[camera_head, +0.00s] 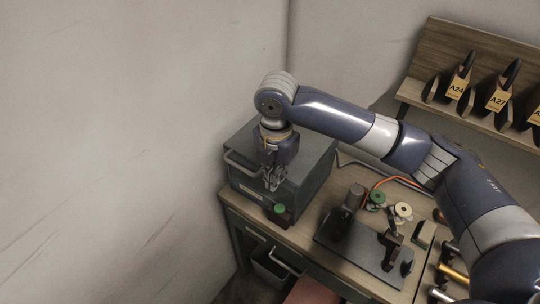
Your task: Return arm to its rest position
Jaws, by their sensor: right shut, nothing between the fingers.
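My right arm reaches in from the right across the workbench (320,226). My right gripper (272,184) points down at the front of the dark grey box-shaped machine (310,160) at the bench's left end. The gripper is shut and empty. A small green-topped dark item (280,211) stands on the bench just below and in front of the gripper, apart from it. My left gripper does not show.
A dark base plate (365,262) with a winding fixture stands in the middle of the bench. Green and cream spools (403,210) lie behind it. A wooden shelf (450,95) with tagged tools hangs at the upper right. The left side is bare wall.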

